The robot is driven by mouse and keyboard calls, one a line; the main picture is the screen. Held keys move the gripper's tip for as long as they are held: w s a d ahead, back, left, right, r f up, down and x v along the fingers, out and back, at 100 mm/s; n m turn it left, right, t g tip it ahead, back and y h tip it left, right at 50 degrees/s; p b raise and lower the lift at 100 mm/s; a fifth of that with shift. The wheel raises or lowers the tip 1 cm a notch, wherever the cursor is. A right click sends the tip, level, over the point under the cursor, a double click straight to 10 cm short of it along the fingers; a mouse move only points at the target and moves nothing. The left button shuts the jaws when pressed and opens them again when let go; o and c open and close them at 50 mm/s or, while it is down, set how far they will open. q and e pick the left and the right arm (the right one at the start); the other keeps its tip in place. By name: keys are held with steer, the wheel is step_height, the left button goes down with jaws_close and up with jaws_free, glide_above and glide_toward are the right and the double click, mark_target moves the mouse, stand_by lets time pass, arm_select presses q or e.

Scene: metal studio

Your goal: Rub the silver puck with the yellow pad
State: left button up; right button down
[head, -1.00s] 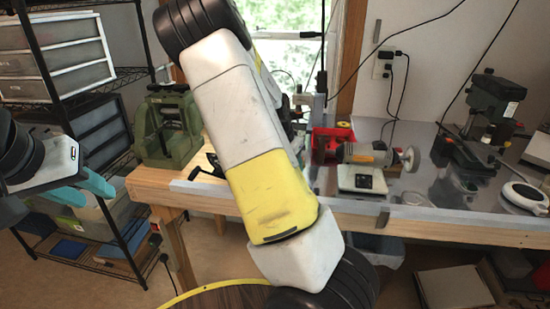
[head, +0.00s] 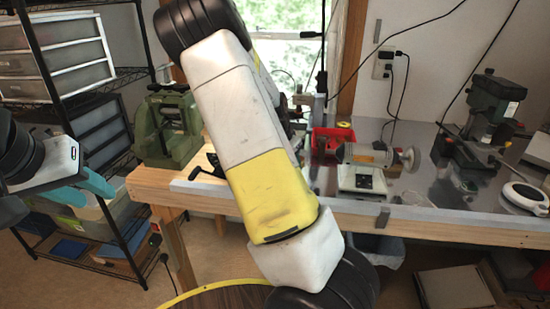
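My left gripper (head: 88,190) is at the left edge, in front of the shelving. Its two teal fingers stand apart with nothing seen between them. It is far from the workbench top. A small pale grey disc (head: 412,198), which looks like the silver puck, lies near the front edge of the bench. A small yellow piece (head: 344,125), possibly the yellow pad, shows at the top of the red bin (head: 331,137) at the back of the bench. My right gripper is not in view. A large white and yellow arm link of mine crosses the middle and hides part of the bench.
The metal-topped bench (head: 460,212) carries a grinder-like motor (head: 365,153), a white scale (head: 360,177), a drill press (head: 490,120) and a round white device (head: 525,195). A green machine (head: 168,125) stands on the left end. A wire shelf (head: 122,70) is at the left.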

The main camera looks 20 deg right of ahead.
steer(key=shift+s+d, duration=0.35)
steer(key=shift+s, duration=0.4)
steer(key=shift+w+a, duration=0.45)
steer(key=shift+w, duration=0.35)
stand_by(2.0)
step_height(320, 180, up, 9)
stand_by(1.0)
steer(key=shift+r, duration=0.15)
